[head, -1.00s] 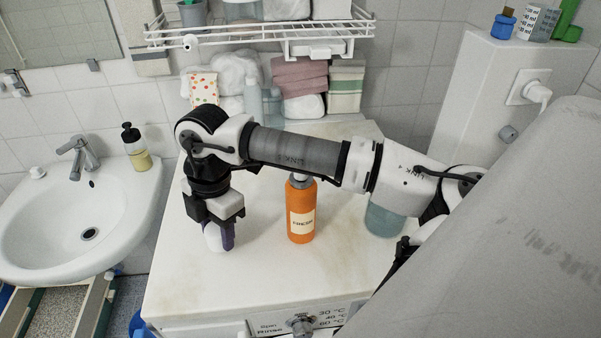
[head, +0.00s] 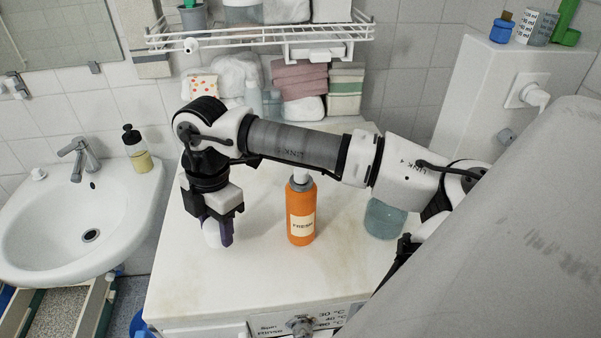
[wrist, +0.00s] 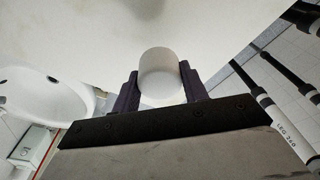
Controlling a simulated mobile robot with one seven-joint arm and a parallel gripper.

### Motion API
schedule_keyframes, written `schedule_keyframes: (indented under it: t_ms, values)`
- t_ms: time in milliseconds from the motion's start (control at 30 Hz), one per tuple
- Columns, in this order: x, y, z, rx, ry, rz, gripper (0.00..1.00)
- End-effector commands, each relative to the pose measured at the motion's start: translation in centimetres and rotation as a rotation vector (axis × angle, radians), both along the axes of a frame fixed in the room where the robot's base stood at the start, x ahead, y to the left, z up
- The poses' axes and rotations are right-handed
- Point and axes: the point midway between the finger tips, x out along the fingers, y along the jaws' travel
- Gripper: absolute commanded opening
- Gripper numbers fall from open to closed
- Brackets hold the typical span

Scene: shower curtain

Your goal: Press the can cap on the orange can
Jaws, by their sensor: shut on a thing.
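The orange can (head: 301,212) stands upright near the middle of the white countertop. It has a grey collar and a small white nozzle on top, and a pale label on its front. My gripper (head: 218,234) is to the left of the can, pointing down. Its dark purple fingers are shut on a white cylinder (wrist: 160,76), which looks like the can cap. In the head view the white cap (head: 210,236) shows partly beside a finger, low over the countertop. I cannot tell whether it touches the surface.
The countertop (head: 200,290) is clear in front of the can. A blue-green glass jar (head: 384,220) stands to the right, under my arm. A sink (head: 75,235) with a soap bottle (head: 136,150) is at left. Towels (head: 300,80) and a wire shelf (head: 260,38) are behind.

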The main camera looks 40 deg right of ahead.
Motion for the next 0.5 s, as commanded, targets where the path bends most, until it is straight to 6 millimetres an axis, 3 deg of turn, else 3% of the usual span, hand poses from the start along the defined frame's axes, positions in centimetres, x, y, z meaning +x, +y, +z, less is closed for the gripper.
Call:
schedule_keyframes:
  t_ms: [500]
  values:
    - [0.0,-0.02,0.46,-0.001,0.0,0.0,0.16]
